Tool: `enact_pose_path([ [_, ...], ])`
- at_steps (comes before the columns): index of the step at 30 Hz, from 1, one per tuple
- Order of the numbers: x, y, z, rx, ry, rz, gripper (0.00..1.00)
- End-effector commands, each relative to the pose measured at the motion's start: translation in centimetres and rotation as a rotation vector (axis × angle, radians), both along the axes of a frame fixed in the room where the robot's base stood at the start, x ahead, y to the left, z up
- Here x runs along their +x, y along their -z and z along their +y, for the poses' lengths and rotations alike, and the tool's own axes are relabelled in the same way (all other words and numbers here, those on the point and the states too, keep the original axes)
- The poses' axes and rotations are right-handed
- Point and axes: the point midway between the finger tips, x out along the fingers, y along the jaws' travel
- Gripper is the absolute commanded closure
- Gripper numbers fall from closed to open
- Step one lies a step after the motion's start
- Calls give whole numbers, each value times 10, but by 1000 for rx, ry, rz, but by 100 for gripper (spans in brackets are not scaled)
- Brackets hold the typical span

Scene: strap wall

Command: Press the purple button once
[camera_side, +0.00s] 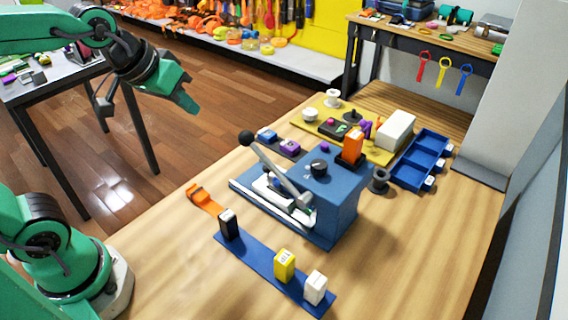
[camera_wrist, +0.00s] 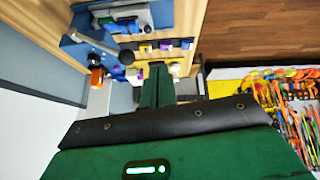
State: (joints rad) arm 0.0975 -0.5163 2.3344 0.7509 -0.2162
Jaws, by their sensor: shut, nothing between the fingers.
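A small dark box with a purple top (camera_side: 290,147) sits on the wooden bench, behind the blue lever machine. It looks like the purple button; the wrist view shows a purple-topped box (camera_wrist: 165,45) beyond my fingertips. A small rounded purple piece (camera_side: 325,146) also shows at the machine's back edge; I cannot tell what it sits on. My gripper (camera_side: 188,104) is shut and empty, raised in the air left of the bench and well apart from the boxes. In the wrist view its green fingers (camera_wrist: 158,69) lie together.
A blue-topped box (camera_side: 267,135) stands beside the purple-topped one. The blue machine (camera_side: 335,200) has a raised lever with a black ball (camera_side: 246,138) close by. A yellow board (camera_side: 306,125) with several parts lies behind. A blue strip (camera_side: 255,265) carries small blocks in front.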

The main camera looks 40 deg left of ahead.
Motion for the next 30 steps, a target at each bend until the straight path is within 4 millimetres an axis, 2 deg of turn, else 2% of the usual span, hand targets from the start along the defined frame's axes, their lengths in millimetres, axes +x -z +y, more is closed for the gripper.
enact_pose_path([
  [3, 24, -4, -13, -37, -21, -18, 100],
  [15, 101, -10, -62, -175, -97, -73, 100],
  [24, 153, -4, -110, -290, -148, -102, 100],
  [30, 181, 4, -140, -361, -178, -115, 100],
])
